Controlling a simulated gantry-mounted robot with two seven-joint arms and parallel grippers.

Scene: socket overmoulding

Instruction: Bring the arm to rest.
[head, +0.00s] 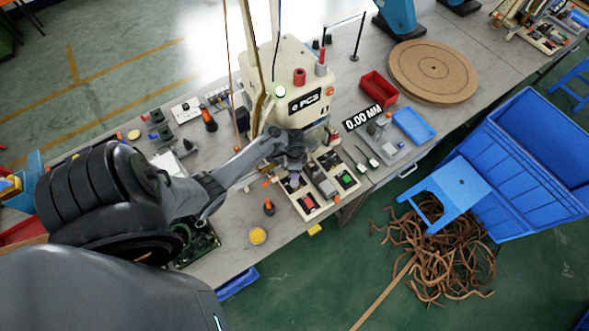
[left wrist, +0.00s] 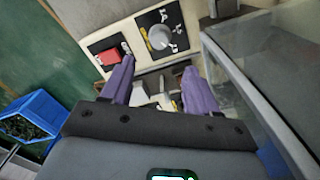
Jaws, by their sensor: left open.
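My left arm reaches in from the left in the head view, over the workbench (head: 232,258). Its gripper (head: 291,180) hangs in front of the beige machine (head: 290,80), above the control panel (head: 313,208). In the left wrist view the gripper's two purple fingers (left wrist: 158,76) stand apart with nothing held between them. Beyond the fingers is the pale panel with a red button (left wrist: 108,56) and a grey dial (left wrist: 160,37). My right gripper is in neither view.
A red bin (head: 378,90), a blue tray (head: 413,126) and a round brown board (head: 432,70) lie right of the machine. A blue stool (head: 450,187) and a large blue bin (head: 530,150) stand on the floor. Small parts crowd the bench behind my arm.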

